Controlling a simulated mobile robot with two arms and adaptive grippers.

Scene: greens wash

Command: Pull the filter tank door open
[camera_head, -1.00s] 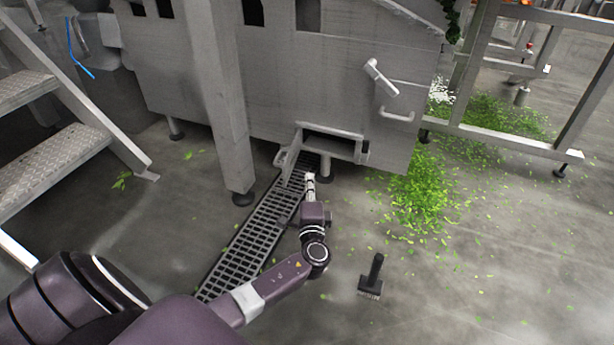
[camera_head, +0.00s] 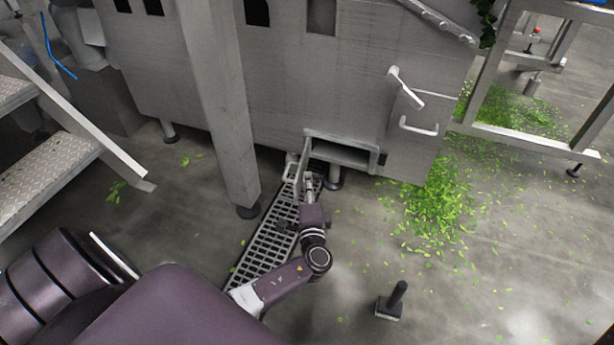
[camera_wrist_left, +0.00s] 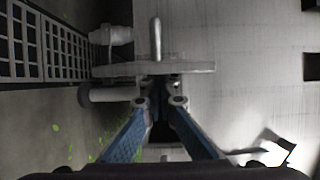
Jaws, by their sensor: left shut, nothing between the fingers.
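The small door (camera_head: 301,168) stands swung out at the left side of a low, box-like opening (camera_head: 345,151) at the foot of the grey tank (camera_head: 300,85). My left gripper (camera_head: 308,180) is beside this door, low over the floor grate, with its fingers partly hard to make out. In the left wrist view, a grey plate (camera_wrist_left: 190,67) with an upright peg (camera_wrist_left: 155,40) lies just beyond my blue fingers. The fingers come together (camera_wrist_left: 159,108) with nothing held between them. Whether they touch the plate I cannot tell. My right gripper is out of view.
A floor grate (camera_head: 265,246) runs under my left arm. A grey post (camera_head: 220,100) stands left of the opening. A lever (camera_head: 405,88) and a handle (camera_head: 418,127) are on the tank at right. A dark brush (camera_head: 391,300) stands on the floor; green leaves (camera_head: 440,205) are scattered at right.

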